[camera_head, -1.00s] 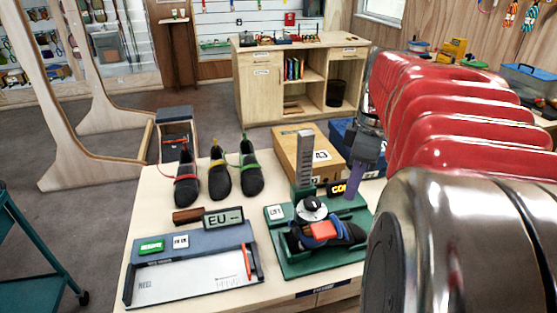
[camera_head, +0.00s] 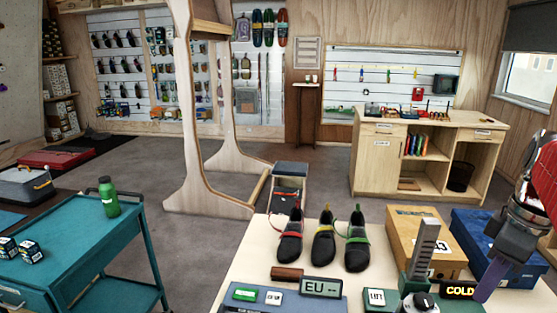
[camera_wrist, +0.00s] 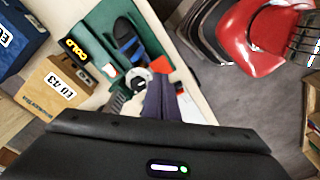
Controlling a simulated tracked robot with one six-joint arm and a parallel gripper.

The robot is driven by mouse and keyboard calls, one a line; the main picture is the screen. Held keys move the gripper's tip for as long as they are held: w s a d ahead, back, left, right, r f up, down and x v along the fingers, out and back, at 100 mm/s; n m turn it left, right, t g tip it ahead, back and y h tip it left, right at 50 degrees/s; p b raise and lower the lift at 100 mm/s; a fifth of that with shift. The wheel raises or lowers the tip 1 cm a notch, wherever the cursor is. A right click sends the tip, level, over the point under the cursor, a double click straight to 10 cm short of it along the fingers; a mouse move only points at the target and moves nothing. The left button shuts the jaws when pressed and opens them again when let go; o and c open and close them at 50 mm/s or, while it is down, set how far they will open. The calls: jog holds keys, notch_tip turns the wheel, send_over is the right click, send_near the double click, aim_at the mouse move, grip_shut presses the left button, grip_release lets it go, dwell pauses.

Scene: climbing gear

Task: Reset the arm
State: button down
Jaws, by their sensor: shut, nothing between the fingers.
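My arm shows only at the right edge of the head view. My gripper (camera_head: 482,294) hangs there with its purple fingers pointing down, close to the COLD sign (camera_head: 458,291). In the wrist view the fingers (camera_wrist: 160,84) are together and empty.
An EU display (camera_head: 321,287) is in front. A teal cart (camera_head: 95,235) with a green bottle (camera_head: 109,197) is left. Open grey floor lies behind.

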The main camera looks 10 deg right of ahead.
jog(key=w+a+f+m+t+h, duration=0.1)
jog(key=a+f+m+t+h, duration=0.1)
jog(key=a+f+m, duration=0.55)
jog(key=s+a+n+t+y, duration=0.1)
jog(key=s+a+t, duration=0.1)
jog(key=a, duration=1.6)
jog(key=shift+s+a+f+t, duration=0.25)
jog(key=shift+f+t, duration=0.05)
jog(key=shift+d, duration=0.15)
